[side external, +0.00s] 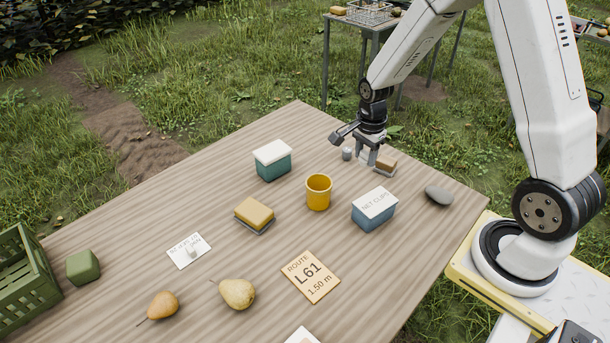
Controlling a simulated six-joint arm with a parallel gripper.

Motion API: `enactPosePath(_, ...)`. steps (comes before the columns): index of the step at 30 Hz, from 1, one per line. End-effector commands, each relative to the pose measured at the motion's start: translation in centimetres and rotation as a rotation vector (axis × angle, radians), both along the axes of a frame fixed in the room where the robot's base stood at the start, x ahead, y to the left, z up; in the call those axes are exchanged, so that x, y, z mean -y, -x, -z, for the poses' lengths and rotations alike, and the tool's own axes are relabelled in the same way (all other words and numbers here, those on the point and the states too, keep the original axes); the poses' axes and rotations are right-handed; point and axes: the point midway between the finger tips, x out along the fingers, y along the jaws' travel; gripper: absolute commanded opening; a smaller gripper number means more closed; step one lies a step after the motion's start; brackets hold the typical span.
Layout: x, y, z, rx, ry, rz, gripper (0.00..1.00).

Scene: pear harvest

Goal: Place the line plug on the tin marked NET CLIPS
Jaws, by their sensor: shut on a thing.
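The tin marked NET CLIPS (373,217) is a blue box with a white lettered lid, right of the table's middle. Its lid looks bare. My gripper (368,157) is low over the table's far right part, behind the tin and apart from it. It is shut on a small pale thing, mostly hidden by the fingers; I cannot tell whether this is the line plug. A small grey cylinder (346,154) stands just left of my gripper. A small pale piece (190,252) sits on a white card at the left; its kind is unclear.
A brown-topped block (386,166) lies close right of my gripper. A yellow cup (319,192) stands left of the tin, a grey stone (438,195) right of it.

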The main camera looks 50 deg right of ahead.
Motion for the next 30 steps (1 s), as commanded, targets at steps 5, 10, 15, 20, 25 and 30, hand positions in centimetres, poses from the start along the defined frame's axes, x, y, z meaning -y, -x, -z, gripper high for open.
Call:
enactPosePath(5, -0.7, 3.1, -0.5, 0.0, 0.0, -0.057, 0.0)
enactPosePath(10, -1.2, 5.1, -0.7, 0.0, 0.0, -0.095, 0.0)
enactPosePath(15, -1.4, 5.9, -0.7, 0.001, 0.0, -0.109, 0.0)
enactPosePath(20, -1.4, 5.9, -0.6, 0.001, 0.0, -0.111, 0.0)
enactPosePath(25, -1.4, 5.9, 0.2, -0.002, -0.001, -0.111, 0.0)
enactPosePath(30, -1.4, 5.9, 1.8, -0.003, -0.001, -0.111, 0.0)
